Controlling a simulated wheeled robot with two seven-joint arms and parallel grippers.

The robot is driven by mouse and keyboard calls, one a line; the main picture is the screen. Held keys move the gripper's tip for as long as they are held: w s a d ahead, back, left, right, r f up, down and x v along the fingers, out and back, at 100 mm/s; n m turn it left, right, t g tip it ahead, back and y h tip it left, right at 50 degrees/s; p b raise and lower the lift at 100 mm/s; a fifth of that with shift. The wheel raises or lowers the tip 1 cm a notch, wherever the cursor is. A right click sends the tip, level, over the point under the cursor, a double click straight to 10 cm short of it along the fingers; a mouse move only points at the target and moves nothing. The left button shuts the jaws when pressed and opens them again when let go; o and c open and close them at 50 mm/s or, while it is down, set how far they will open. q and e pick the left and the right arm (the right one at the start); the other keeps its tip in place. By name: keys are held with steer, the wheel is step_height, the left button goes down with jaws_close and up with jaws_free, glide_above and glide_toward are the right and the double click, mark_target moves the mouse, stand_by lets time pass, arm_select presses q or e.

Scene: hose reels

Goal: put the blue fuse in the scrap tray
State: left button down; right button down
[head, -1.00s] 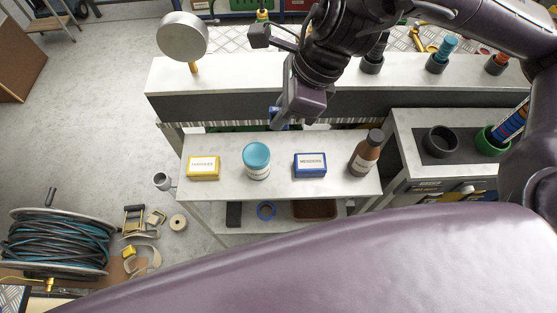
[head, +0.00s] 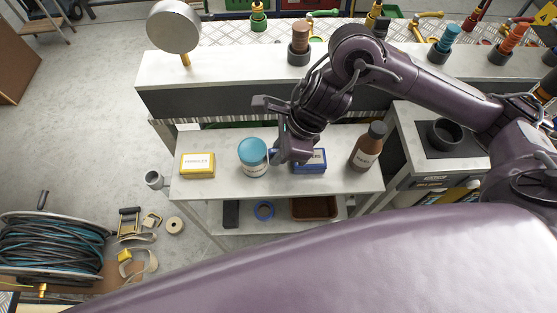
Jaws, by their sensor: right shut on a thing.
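My right gripper (head: 282,157) is shut, pointing down over the white cart top, between a teal-lidded jar and a blue box. A small blue piece, which looks like the blue fuse (head: 274,156), shows at its fingertips; most of it is hidden by the gripper. A brown open tray (head: 315,208) sits on the cart's lower shelf, partly hidden under the top; I see no label to tell whether it is the scrap tray. My left gripper is not in view.
On the cart top (head: 220,184) stand a yellow box (head: 197,165), the teal-lidded jar (head: 253,157), the blue box (head: 316,160) and a brown bottle (head: 367,146). A blue ring (head: 264,210) and a dark block (head: 231,213) share the lower shelf. A ledge (head: 225,70) with coloured fittings runs behind.

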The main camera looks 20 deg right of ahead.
mark_target(279, 184)
steer(key=shift+f, duration=1.95)
steer(key=shift+f+b, duration=0.15)
steer(key=shift+b, duration=0.15)
steer(key=c, duration=1.5)
jaws_free()
steer(key=shift+o, duration=0.2)
